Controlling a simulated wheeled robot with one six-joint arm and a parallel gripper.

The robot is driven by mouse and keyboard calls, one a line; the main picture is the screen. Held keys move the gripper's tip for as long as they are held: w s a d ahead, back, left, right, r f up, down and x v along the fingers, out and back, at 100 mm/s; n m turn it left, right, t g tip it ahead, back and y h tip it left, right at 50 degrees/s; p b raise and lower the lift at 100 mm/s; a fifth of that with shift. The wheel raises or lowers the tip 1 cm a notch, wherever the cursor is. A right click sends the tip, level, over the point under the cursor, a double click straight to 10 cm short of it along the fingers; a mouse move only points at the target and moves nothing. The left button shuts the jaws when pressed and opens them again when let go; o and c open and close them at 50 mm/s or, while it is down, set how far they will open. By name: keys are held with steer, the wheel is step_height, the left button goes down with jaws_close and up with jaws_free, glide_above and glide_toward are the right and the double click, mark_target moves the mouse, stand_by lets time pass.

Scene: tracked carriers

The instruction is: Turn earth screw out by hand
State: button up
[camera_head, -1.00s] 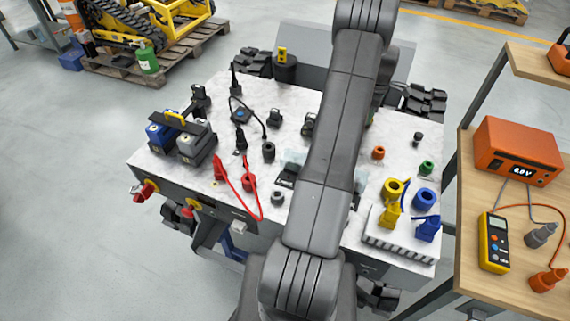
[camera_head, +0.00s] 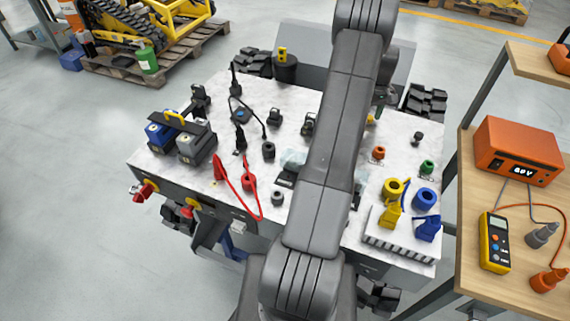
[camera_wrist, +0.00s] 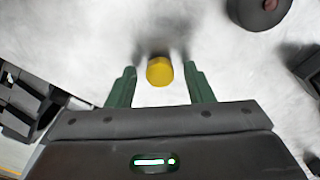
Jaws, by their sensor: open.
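A yellow round knob (camera_wrist: 160,71), apparently the earth screw, stands on the pale worktop in the wrist view. A small yellow bit (camera_head: 370,119) at the right edge of my arm in the head view is probably the same knob. My gripper (camera_wrist: 160,68) is open, with one green finger on each side of the knob and a visible gap to each. I cannot tell how far down the fingers reach. In the head view my arm hides most of the gripper.
Black blocks (camera_wrist: 30,100) lie left in the wrist view, and a dark round part (camera_wrist: 262,12) is at upper right. A wooden bench (camera_head: 520,210) stands at right.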

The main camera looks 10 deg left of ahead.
steer(key=m, duration=2)
steer(key=shift+c, duration=0.2)
steer(key=c, duration=0.8)
steer(key=n, duration=0.7)
steer(key=shift+n, duration=1.3)
